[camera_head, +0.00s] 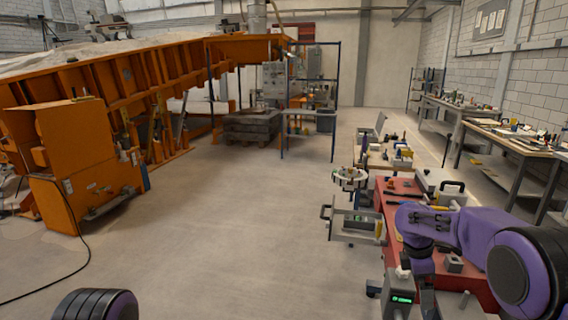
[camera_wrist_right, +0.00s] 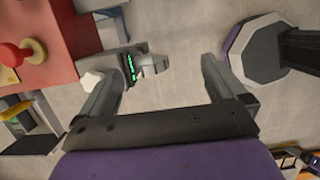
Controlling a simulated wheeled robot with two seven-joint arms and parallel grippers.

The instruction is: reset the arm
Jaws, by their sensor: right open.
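My right arm (camera_head: 460,228) comes in from the right in the head view, purple and black, and reaches over the near end of a red cart top. In the right wrist view my right gripper (camera_wrist_right: 166,72) has its two fingers spread wide with nothing held between them. Bare floor shows in the gap. A grey device with a green display (camera_wrist_right: 128,66) is close by the left finger; it also shows in the head view (camera_head: 401,299). Only a dark rounded part of my left arm (camera_head: 95,305) shows at the bottom left; its gripper is out of view.
The red cart (camera_head: 397,187) carries tools and cases close to my right arm. A grey framed case (camera_head: 355,226) is at its left side. Workbenches (camera_head: 505,140) line the right wall. The orange tilting sandbed (camera_head: 120,90) fills the left. The middle floor (camera_head: 235,230) is clear.

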